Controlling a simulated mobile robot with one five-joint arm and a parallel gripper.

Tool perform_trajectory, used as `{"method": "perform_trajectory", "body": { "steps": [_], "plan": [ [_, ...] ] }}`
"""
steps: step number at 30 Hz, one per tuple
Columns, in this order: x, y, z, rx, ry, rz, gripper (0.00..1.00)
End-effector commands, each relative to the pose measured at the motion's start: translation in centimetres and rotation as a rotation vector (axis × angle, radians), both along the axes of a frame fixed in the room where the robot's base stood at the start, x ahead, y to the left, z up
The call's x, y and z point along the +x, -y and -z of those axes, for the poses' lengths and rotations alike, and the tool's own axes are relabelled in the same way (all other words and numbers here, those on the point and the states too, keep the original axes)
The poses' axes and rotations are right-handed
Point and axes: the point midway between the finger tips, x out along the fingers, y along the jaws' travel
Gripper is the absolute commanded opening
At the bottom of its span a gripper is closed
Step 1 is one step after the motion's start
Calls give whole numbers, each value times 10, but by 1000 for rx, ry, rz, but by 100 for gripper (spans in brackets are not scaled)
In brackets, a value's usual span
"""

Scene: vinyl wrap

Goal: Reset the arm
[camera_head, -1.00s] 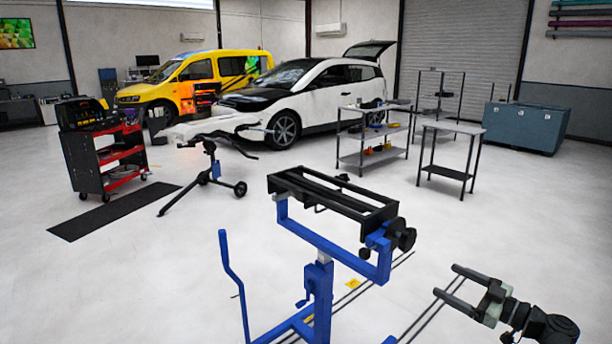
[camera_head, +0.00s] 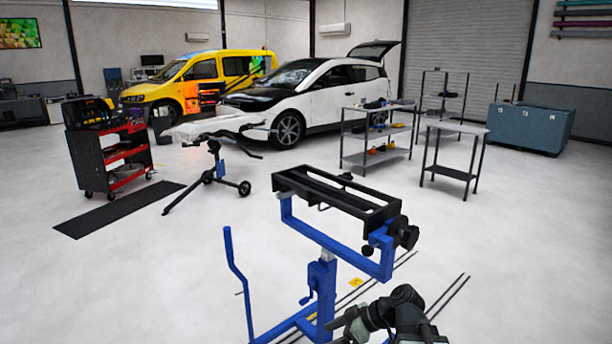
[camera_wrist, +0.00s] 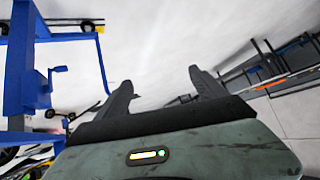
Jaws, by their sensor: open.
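My arm (camera_head: 400,312) shows dark at the bottom of the head view, folded low beside the blue stand. My gripper (camera_wrist: 162,88) shows in the wrist view with its two dark fingers spread apart and nothing between them. Its fingertips are not clear in the head view, where the bottom edge cuts the arm off. The wrist view is tilted, with pale floor ahead of the fingers.
A blue stand with a black frame on top (camera_head: 335,195) stands close in front; its blue frame also shows at left in the wrist view (camera_wrist: 18,70). A red tool cart (camera_head: 110,150), a grey shelf (camera_head: 375,140) and a small table (camera_head: 455,130) stand farther back. Open floor lies between.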

Motion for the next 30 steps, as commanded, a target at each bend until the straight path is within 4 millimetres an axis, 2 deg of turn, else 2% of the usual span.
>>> {"method": "perform_trajectory", "body": {
  "steps": [1, 2, 3, 5, 6, 9, 12, 15, 16, 18, 23, 27, 30],
  "plan": [
    [-15, -8, 24, -121, -122, 40, 80],
    [-21, -4, 37, -196, -191, 89, 80],
    [-28, 4, 50, -290, -271, 168, 80],
    [-34, 23, 64, -407, -362, 300, 80],
    [-37, 39, 70, -470, -411, 396, 80],
    [-42, 77, 79, -588, -502, 638, 80],
    [-45, 104, 81, -653, -563, 861, 80],
    [-47, 112, 81, -643, -631, 1056, 80],
    [-47, 110, 77, -630, -648, 1099, 80],
    [-46, 109, 44, -632, -644, 1086, 80],
    [-46, 109, -3, -631, -644, 1084, 80],
    [-46, 109, -51, -630, -643, 1082, 80],
    [-46, 109, -80, -630, -643, 1082, 80]
  ]
}}
